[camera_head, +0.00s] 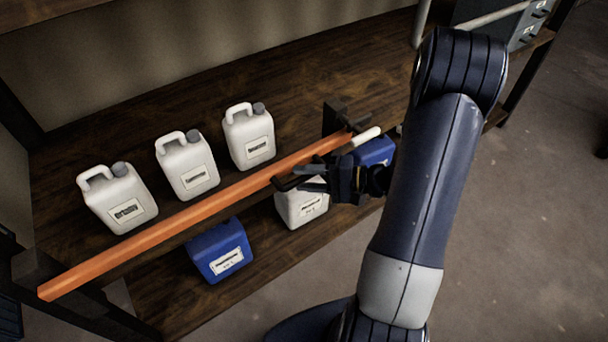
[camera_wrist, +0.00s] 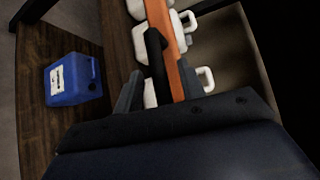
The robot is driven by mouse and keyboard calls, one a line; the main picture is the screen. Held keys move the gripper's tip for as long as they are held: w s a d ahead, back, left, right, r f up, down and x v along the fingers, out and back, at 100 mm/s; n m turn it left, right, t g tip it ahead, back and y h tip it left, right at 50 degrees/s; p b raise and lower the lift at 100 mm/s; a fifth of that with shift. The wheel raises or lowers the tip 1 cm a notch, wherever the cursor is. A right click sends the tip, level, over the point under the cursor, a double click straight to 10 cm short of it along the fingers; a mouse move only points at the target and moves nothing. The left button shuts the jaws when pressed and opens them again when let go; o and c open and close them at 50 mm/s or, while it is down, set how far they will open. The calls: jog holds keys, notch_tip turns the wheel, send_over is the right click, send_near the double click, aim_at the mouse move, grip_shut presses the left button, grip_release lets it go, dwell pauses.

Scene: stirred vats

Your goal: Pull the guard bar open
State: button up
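The guard bar (camera_head: 190,215) is a long orange bar running across the front of the shelf, from the lower left to a dark bracket (camera_head: 335,116) at the right. It also shows in the wrist view (camera_wrist: 160,14). A black handle (camera_wrist: 155,45) stands on the bar in the wrist view. My gripper (camera_head: 290,181) is at the bar's right part. In the wrist view its two fingers (camera_wrist: 158,85) are apart, with the bar and handle seen between them. I see a gap beside the handle, and contact is not clear.
White jugs (camera_head: 187,165) stand behind the bar on the wooden shelf (camera_head: 80,150). Below are a blue container (camera_head: 218,250), a white one (camera_head: 302,205) and another blue one (camera_head: 375,150) partly hidden by my gripper. Open floor (camera_head: 530,220) lies at the right.

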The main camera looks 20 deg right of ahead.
jog(key=shift+w+a, duration=0.2)
jog(key=shift+a, duration=0.2)
grip_shut()
dwell(0.4)
